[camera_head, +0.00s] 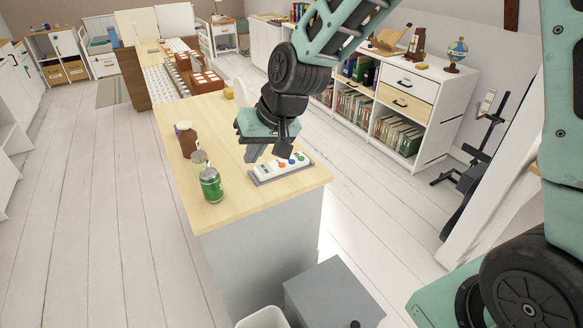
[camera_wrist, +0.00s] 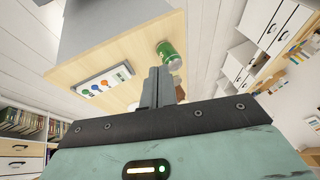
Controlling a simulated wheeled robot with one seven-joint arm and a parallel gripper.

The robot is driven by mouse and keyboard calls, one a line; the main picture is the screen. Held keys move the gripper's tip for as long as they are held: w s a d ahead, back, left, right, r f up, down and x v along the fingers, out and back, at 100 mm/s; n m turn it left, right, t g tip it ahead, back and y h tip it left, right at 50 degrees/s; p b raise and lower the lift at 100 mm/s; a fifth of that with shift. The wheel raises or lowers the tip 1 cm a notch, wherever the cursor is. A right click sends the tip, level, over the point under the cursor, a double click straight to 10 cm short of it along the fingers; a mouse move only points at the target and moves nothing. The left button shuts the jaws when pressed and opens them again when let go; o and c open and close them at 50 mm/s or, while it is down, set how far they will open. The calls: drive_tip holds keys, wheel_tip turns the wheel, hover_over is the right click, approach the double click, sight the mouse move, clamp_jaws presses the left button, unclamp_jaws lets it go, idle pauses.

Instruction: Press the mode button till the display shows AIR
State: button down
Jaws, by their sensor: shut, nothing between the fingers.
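The control panel (camera_head: 281,168) is a white slab with a grey edge and several coloured buttons, lying near the front right of the wooden desk top (camera_head: 230,205). It also shows in the wrist view (camera_wrist: 103,80), with orange, blue and green buttons. Its display is too small to read, and I cannot tell which button is the mode button. My gripper (camera_head: 262,153) is shut and empty, just above and behind the panel's left end. In the wrist view its closed fingers (camera_wrist: 161,84) point away to the right of the panel. I cannot tell whether the fingertips touch anything.
A green can (camera_head: 211,185) stands left of the panel, with a pale-lidded jar (camera_head: 200,161) and a brown bottle (camera_head: 187,138) behind it. A yellow block (camera_head: 229,93) lies farther back. A grey cabinet (camera_head: 330,295) and a white bin (camera_head: 262,318) stand before the desk.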

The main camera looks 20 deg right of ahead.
drive_tip(key=w+d+f+m+t+b, duration=0.1)
drive_tip(key=w+d+f+m, duration=0.15)
drive_tip(key=w, duration=0.25)
drive_tip(key=w+d+f+m+t+b, duration=0.1)
drive_tip(key=w+d+f, duration=0.1)
drive_tip(key=w+d, duration=0.3)
drive_tip(key=m+t+h+b, duration=0.2)
drive_tip(key=m+t, duration=0.1)
drive_tip(key=m, duration=0.1)
hover_over(292, 161)
drive_tip(key=s, duration=0.1)
wheel_tip(292, 161, down, 4)
drive_tip(key=shift+d, duration=0.1)
wheel_tip(292, 161, down, 9)
drive_tip(key=b, duration=0.6)
drive_tip(key=shift+r, duration=0.15)
idle(0.6)
drive_tip(key=shift+f+b, duration=0.35)
drive_tip(key=shift+f, duration=0.05)
